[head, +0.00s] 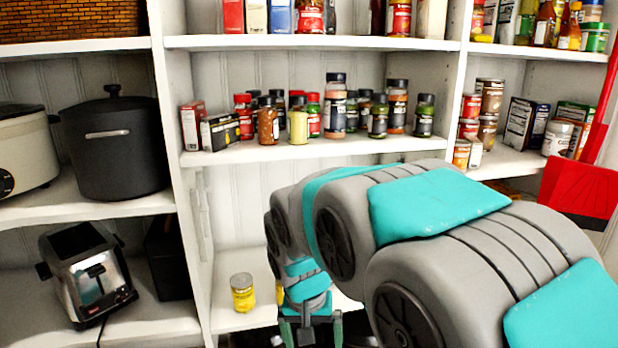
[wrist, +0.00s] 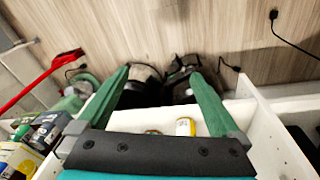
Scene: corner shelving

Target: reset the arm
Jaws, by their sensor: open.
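My arm reaches from the lower right of the head view toward the lower middle shelf. My gripper (head: 309,330) hangs at the front of that shelf, pointing down, partly cut off by the lower edge. In the wrist view my gripper (wrist: 160,76) has its two green fingers spread wide apart with nothing held between them. A yellow jar (head: 242,293) stands upright on the lower middle shelf, left of my gripper and apart from it. A yellow item (wrist: 185,127) also shows in the wrist view between the finger bases, beyond the palm.
Spice jars (head: 335,105) and boxes fill the shelf above my gripper. A toaster (head: 88,275) and a black pot (head: 112,148) stand on the left shelves. A red dustpan (head: 580,185) is at the right. The lower middle shelf is mostly bare around the jar.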

